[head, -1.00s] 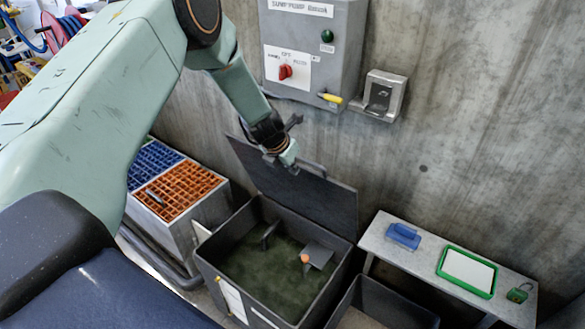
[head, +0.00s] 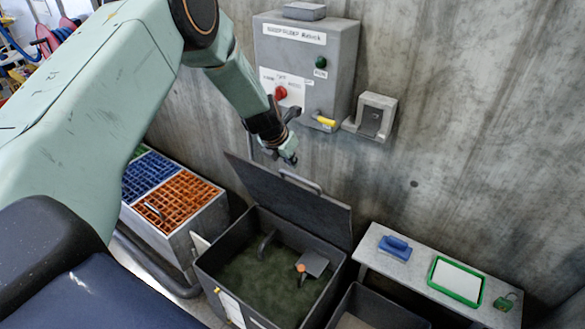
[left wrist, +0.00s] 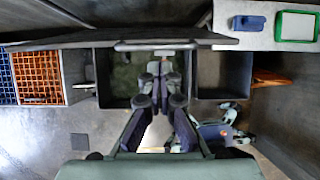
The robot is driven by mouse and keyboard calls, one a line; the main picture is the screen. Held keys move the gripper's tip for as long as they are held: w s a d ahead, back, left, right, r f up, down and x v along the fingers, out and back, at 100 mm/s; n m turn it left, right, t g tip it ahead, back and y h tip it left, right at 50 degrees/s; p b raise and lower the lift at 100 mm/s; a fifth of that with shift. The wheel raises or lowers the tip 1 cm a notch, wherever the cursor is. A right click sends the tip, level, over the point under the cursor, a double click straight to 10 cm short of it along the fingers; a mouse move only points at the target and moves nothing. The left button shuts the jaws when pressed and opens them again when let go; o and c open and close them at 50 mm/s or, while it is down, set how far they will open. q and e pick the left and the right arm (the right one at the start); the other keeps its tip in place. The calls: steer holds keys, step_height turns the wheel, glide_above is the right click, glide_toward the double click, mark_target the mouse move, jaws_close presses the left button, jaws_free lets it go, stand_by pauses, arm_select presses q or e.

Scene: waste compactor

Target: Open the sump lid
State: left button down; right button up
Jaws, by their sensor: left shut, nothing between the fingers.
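The sump lid (head: 300,205) is a dark grey panel standing raised at the back edge of the sump (head: 212,262), leaning towards the concrete wall. A bar handle (head: 300,181) is near its top edge; the lid's edge (left wrist: 60,44) also crosses the left wrist view. The sump holds murky green liquid (head: 262,290), a dark curved pipe and a grey plate with an orange knob (head: 301,268). My left gripper (head: 289,158) is shut and empty, just above the lid's top edge and apart from the handle in the head view. My right gripper is not in view.
A grey control box (head: 305,62) with a red knob and a metal bracket (head: 373,117) are on the wall. Blue and orange grid bins (head: 176,198) stand at left. A bench (head: 405,280) with a blue item and green-framed tray stands at right, beside an open dark bin (head: 380,305).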

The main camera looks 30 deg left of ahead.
arm_select(q)
steer(key=s+a+f+m+t+b, duration=0.15)
steer(key=s+f+m+b, duration=0.25)
steer(key=f+m+b, duration=0.4)
steer(key=s+a+f+m+t+y+b, duration=0.1)
steer(key=s+f+m+t+b, duration=0.15)
steer(key=f+b, duration=0.65)
steer(key=s+a+f+m+t+b, duration=0.1)
steer(key=s+f+m+b, duration=0.45)
steer(key=f, duration=0.55)
steer(key=s+d+r+m+t+h+b, duration=0.1)
steer(key=d+r+m+t, duration=0.3)
steer(key=r+m, duration=0.5)
steer(key=d+r+m+t+h+b, duration=0.1)
steer(key=d+r+m+t, duration=0.35)
steer(key=m, duration=0.65)
steer(key=w+a+r+b, duration=0.1)
steer(key=w+r, duration=0.2)
steer(key=w, duration=1.1)
